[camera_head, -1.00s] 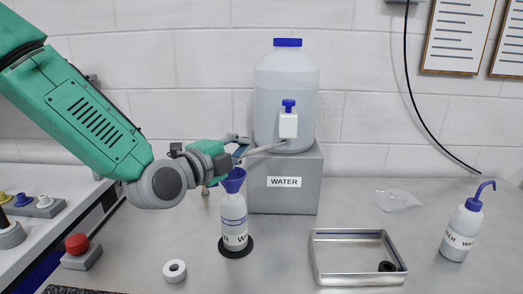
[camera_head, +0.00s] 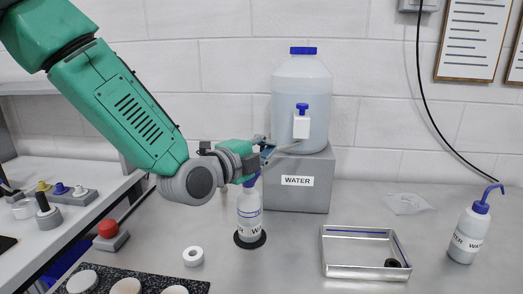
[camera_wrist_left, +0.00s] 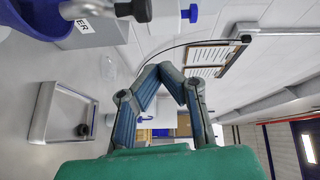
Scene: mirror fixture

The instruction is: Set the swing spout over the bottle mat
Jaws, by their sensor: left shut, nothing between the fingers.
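The swing spout (camera_head: 285,149) is a grey tube running left from the white tap with a blue knob (camera_head: 302,124) on the water carboy (camera_head: 300,90). Its far end is hidden behind my left gripper (camera_head: 264,150) in the head view. The bottle mat (camera_head: 241,243) is a black disc with a labelled white bottle (camera_head: 249,212) standing on it. The bottle's blue funnel is mostly hidden by the gripper there, but the funnel (camera_wrist_left: 50,18) shows in the left wrist view, with the grey spout (camera_wrist_left: 90,9) beside its rim. My left gripper (camera_wrist_left: 178,72) is shut and empty, close to the spout. I cannot tell whether they touch. My right gripper is out of view.
The carboy stands on a grey box (camera_head: 300,200) labelled WATER. A metal tray (camera_head: 365,273) with a black ring lies to the right, near a wash bottle (camera_head: 470,235). A white ring (camera_head: 193,256) and a red button (camera_head: 108,229) are at the left.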

